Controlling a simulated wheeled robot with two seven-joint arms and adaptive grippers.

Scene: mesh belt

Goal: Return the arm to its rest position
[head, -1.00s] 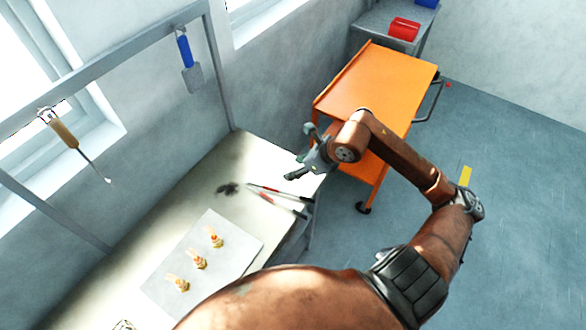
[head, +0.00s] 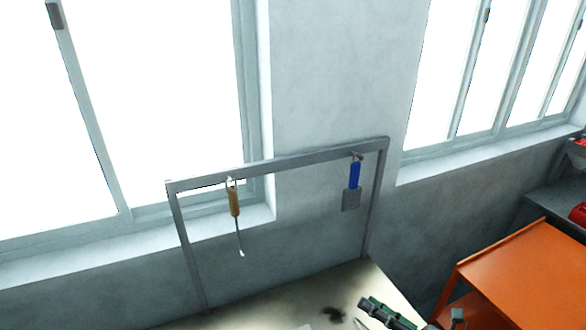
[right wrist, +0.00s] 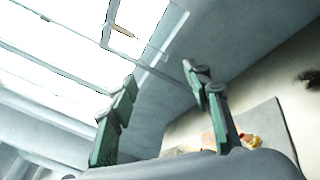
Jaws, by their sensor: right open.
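My right gripper (head: 410,309) shows at the bottom edge of the head view, right of centre, over or near the right end of the worktable. Its green-padded fingers stand apart with nothing between them. In the right wrist view the two fingers (right wrist: 160,80) are spread and empty, with the window and wall beyond. The rest of my right arm lies below the head view. My left gripper is not in view.
A grey frame (head: 275,167) stands at the worktable (head: 290,305), holding a wooden-handled hook tool (head: 235,204) and a blue-handled scraper (head: 355,173). An orange cart (head: 520,268) is at right. The wrist view shows a grey mat (right wrist: 270,122) with small orange-and-cream parts (right wrist: 249,140).

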